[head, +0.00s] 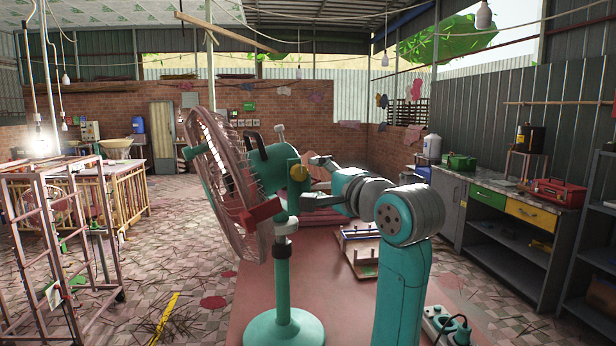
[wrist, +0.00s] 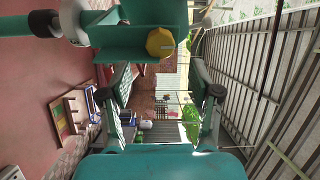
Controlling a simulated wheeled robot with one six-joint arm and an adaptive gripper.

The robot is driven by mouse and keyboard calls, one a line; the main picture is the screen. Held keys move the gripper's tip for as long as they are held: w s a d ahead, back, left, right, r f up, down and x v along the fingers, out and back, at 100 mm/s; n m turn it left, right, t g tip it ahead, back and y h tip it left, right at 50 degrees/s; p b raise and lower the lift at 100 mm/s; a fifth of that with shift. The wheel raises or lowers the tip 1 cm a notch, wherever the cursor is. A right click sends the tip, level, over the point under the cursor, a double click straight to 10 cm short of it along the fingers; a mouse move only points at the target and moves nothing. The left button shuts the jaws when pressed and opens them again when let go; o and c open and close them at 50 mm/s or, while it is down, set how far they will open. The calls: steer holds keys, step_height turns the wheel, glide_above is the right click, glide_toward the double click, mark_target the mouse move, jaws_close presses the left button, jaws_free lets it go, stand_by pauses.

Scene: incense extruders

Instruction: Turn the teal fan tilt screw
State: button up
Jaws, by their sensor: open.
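The teal fan (head: 283,290) stands upright on a pink-topped table, with its round caged head facing left. Its tilt screw is a yellow faceted knob (head: 298,172) on the right side of the teal bracket below the motor housing. My gripper (head: 312,181) comes from the right, level with the knob, with one finger above and one below its height. In the wrist view the knob (wrist: 160,42) lies ahead, between the lines of the two spread fingers of my gripper (wrist: 160,78). The gripper is open and empty. Any remaining gap to the knob is hard to judge.
A red block (head: 262,212) sits by the fan cage. A wooden rack (head: 362,268) and a power strip (head: 446,322) lie on the table right of the fan. A metal frame (head: 50,230) stands at left and a workbench (head: 510,205) at right.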

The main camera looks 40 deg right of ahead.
steer(key=s, duration=0.2)
steer(key=s+a, duration=0.1)
steer(key=s, duration=0.2)
steer(key=shift+s, duration=0.25)
steer(key=shift+f, duration=0.15)
